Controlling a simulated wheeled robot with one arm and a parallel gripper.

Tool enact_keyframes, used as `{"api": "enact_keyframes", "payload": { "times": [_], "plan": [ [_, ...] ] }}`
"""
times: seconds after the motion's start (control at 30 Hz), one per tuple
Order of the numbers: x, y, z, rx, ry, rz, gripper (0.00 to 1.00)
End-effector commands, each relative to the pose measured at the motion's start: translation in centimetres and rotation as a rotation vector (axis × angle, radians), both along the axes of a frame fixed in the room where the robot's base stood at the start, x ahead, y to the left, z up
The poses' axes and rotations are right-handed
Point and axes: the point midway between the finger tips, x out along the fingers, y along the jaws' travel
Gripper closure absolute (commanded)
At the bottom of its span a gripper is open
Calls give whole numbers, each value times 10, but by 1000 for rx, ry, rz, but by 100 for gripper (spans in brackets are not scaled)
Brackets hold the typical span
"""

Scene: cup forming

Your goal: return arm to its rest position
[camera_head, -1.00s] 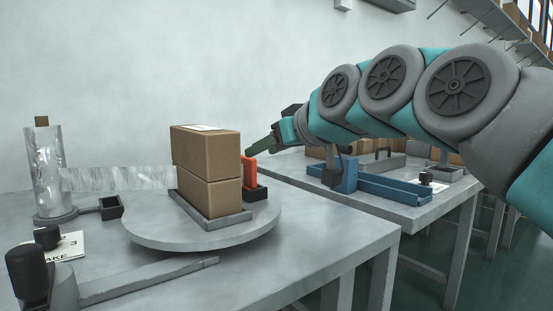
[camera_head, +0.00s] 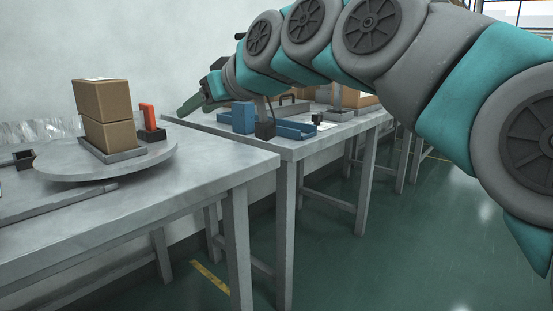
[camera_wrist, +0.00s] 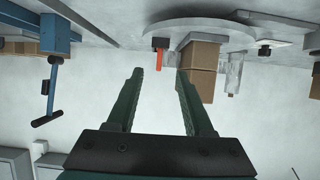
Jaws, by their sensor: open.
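My arm reaches in from the right in the head view, its grey and teal links bent across the upper right. My gripper (camera_head: 190,104) is at its far end, above the gap between the two tables and right of the turntable. In the wrist view my gripper (camera_wrist: 158,95) shows two green fingers spread apart with nothing between them. The wrist view is upside down, with the tables along its top. Two stacked brown boxes (camera_head: 103,102) stand in a grey tray on the round turntable (camera_head: 60,165), apart from my gripper. They also show in the wrist view (camera_wrist: 200,62).
An orange tool (camera_head: 148,116) stands in a black holder beside the boxes. A blue fixture (camera_head: 243,118) and blue tray (camera_head: 295,130) sit on the second table (camera_head: 330,138), with more boxes (camera_head: 352,97) behind. The green floor (camera_head: 400,240) at the right is clear.

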Motion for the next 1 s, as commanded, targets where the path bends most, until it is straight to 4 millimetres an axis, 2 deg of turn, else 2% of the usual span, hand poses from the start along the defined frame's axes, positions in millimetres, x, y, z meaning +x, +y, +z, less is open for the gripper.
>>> {"api": "enact_keyframes", "payload": {
  "times": [0.17,0.37,0.57,0.67,0.77,0.9,1.0],
  "plan": [
    [-7,-12,-24,-44,56,-23,48],
    [-21,-33,-63,-112,151,-63,48],
    [-46,-70,-122,-210,298,-134,48],
    [-70,-101,-162,-273,409,-195,48],
    [-104,-140,-209,-347,549,-278,48],
    [-161,-194,-265,-430,749,-408,48],
    [-208,-229,-299,-477,894,-504,48]
  ]
}}
